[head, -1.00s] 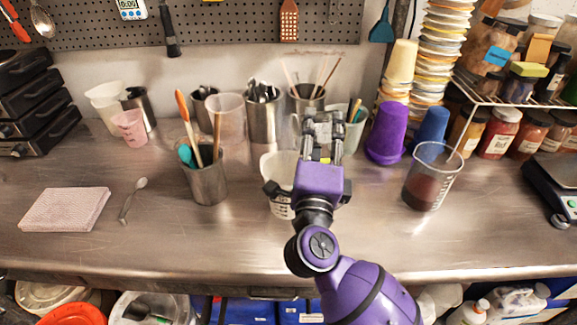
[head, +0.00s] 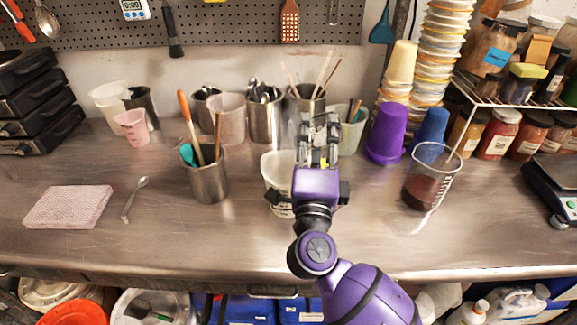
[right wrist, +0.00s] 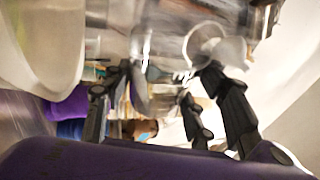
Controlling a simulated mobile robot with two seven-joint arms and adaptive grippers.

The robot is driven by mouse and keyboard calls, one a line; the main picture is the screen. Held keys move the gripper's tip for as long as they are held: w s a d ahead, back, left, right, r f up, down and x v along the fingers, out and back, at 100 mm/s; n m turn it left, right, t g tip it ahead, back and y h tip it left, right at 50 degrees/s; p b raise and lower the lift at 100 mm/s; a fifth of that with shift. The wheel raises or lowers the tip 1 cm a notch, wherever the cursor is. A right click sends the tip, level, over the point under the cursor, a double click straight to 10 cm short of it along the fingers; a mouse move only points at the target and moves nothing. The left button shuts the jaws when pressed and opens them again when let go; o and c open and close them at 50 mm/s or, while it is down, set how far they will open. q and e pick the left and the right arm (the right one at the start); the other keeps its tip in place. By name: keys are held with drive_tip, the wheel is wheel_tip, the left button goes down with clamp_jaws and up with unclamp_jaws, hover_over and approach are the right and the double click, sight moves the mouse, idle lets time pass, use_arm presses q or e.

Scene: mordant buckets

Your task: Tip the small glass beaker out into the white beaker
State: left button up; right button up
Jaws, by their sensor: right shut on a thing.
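That view is strongly tilted and blurred, so any contents cannot be made out. In the head view the glass barely stands out from the background. My left gripper is not in view.
Left of the white beaker stands a metal cup (head: 208,178) with tools. A purple cup (head: 386,133) and a large glass beaker of dark red liquid (head: 428,190) stand to the right. Metal cups and a tub (head: 352,132) are close behind. The front worktop is mostly clear.

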drive_tip(key=shift+s+a+r+n, duration=0.1)
drive_tip(key=shift+a+n, duration=0.2)
drive_tip(key=shift+n, duration=0.1)
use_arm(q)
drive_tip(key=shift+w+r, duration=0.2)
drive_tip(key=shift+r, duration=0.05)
use_arm(e)
drive_tip(key=shift+d, duration=0.1)
use_arm(q)
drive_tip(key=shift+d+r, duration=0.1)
drive_tip(key=shift+p, duration=0.3)
use_arm(e)
drive_tip(key=shift+r, duration=0.1)
drive_tip(key=shift+n, duration=0.3)
drive_tip(key=shift+a+y, duration=0.2)
drive_tip(key=shift+y, duration=0.1)
drive_tip(key=shift+d+r+n+t, duration=0.1)
drive_tip(key=shift+d+n+t, duration=0.05)
drive_tip(key=shift+n+t, duration=0.15)
drive_tip(key=shift+a+n, duration=0.3)
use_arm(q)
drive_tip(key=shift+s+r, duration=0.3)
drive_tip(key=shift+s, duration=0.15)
